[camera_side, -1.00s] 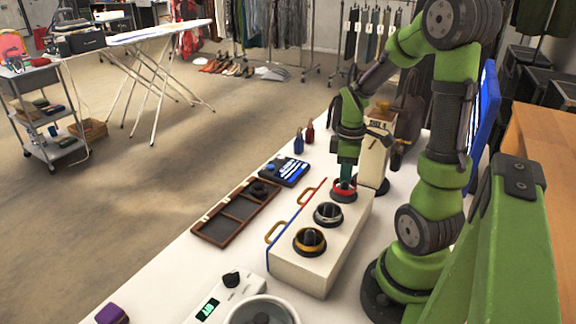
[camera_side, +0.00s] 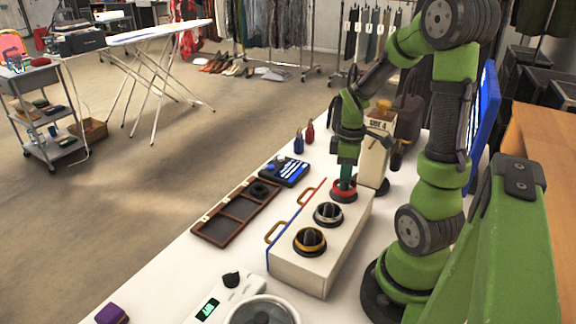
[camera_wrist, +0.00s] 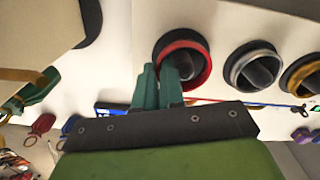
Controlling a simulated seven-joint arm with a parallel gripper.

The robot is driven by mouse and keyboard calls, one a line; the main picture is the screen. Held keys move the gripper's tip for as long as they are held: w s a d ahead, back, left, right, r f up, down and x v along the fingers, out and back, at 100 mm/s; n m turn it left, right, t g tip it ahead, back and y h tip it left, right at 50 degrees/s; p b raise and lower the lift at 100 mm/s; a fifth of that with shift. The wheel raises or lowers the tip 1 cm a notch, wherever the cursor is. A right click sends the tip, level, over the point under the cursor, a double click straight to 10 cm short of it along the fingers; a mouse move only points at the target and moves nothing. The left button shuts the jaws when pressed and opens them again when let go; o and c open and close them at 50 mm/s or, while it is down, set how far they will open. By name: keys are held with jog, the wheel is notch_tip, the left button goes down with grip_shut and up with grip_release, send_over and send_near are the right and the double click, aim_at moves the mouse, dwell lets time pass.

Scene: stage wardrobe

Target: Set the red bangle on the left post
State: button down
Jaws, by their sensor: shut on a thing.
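The red bangle (camera_side: 344,190) is at the far end of the white box (camera_side: 305,274) in the side view. In the wrist view the red bangle (camera_wrist: 167,48) is the leftmost of three rings and surrounds a dark post (camera_wrist: 186,67). My gripper (camera_side: 346,180) points down and is shut on the bangle's rim. In the wrist view its green fingers (camera_wrist: 160,76) cover the near-left part of the rim. I cannot tell whether the bangle rests on the post's base. A silver bangle (camera_side: 328,221) and a gold bangle (camera_side: 322,243) sit around the other posts.
A tan carton (camera_side: 372,160) stands close behind my gripper. A brown compartment tray (camera_side: 220,228) and a dark blue device (camera_side: 284,173) lie left of the box. Small bottles (camera_side: 299,144) stand beyond.

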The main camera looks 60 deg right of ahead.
jog(key=shift+f, duration=0.35)
jog(key=c, duration=1.5)
grip_release()
jog(key=shift+r, duration=5.5)
jog(key=a+r+m+t, duration=0.1)
jog(key=a+m+t, duration=0.1)
jog(key=a, duration=0.5)
jog(key=w+a+r+m+t+y, duration=0.1)
jog(key=a+r+m+t, duration=0.1)
jog(key=a, duration=0.6)
jog(key=w+a+r+m+t+y, duration=0.1)
jog(key=a+m+t, duration=0.2)
jog(key=a, duration=0.4)
jog(key=shift+w+a+r, duration=0.15)
jog(key=shift+a+r, duration=0.25)
